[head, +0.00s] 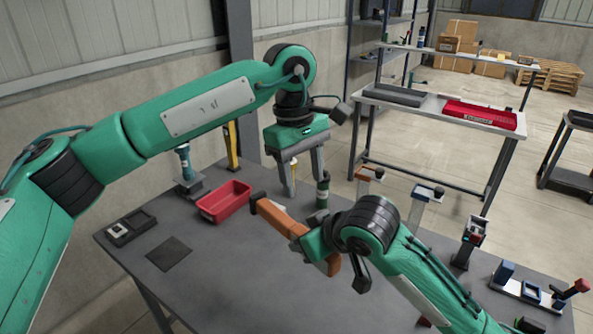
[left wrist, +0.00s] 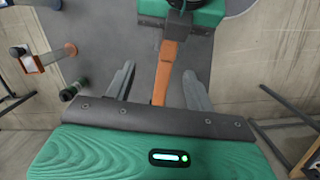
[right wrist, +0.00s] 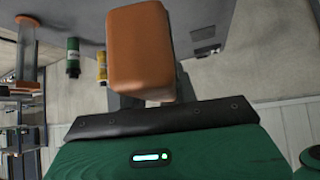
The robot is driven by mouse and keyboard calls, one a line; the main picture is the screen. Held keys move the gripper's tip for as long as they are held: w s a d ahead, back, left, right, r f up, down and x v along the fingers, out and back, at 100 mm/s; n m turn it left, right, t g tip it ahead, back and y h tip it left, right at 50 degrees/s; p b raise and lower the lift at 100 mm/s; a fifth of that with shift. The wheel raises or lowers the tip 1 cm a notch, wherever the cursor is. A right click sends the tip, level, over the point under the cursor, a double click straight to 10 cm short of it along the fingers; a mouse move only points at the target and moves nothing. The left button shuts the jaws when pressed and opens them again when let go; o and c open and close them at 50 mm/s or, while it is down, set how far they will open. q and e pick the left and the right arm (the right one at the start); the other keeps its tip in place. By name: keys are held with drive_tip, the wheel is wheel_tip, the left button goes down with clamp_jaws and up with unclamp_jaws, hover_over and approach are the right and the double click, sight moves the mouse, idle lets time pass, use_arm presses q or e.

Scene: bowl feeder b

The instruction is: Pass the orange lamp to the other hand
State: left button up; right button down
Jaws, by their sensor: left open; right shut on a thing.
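The orange lamp (head: 278,217) is a long orange bar held above the table, with one end reaching left of my right gripper and another orange part showing below it. My right gripper (head: 306,240) is shut on the lamp; its fingers are mostly hidden. In the right wrist view the lamp (right wrist: 140,45) is a large orange block covering the fingers. My left gripper (head: 305,184) is open and points down, above and behind the lamp's far end. In the left wrist view the lamp (left wrist: 163,75) appears between the spread fingers, with visible gaps on both sides.
A red bin (head: 224,202) and a green bottle (head: 322,191) stand near the lamp. A dark square pad (head: 169,254) and a small grey device (head: 131,228) lie on the left of the table (head: 215,275). Several fixtures stand along the right side. The front middle looks clear.

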sight(296, 224)
use_arm(q)
drive_tip(key=shift+t+y, duration=0.5)
drive_tip(key=shift+y, duration=0.2)
drive_tip(key=f, duration=0.7)
drive_tip(key=a+f, duration=0.1)
drive_tip(key=f, duration=0.3)
drive_tip(key=shift+w+a+f, duration=0.1)
drive_tip(key=shift+w+f, duration=0.15)
drive_tip(key=shift+f, duration=0.1)
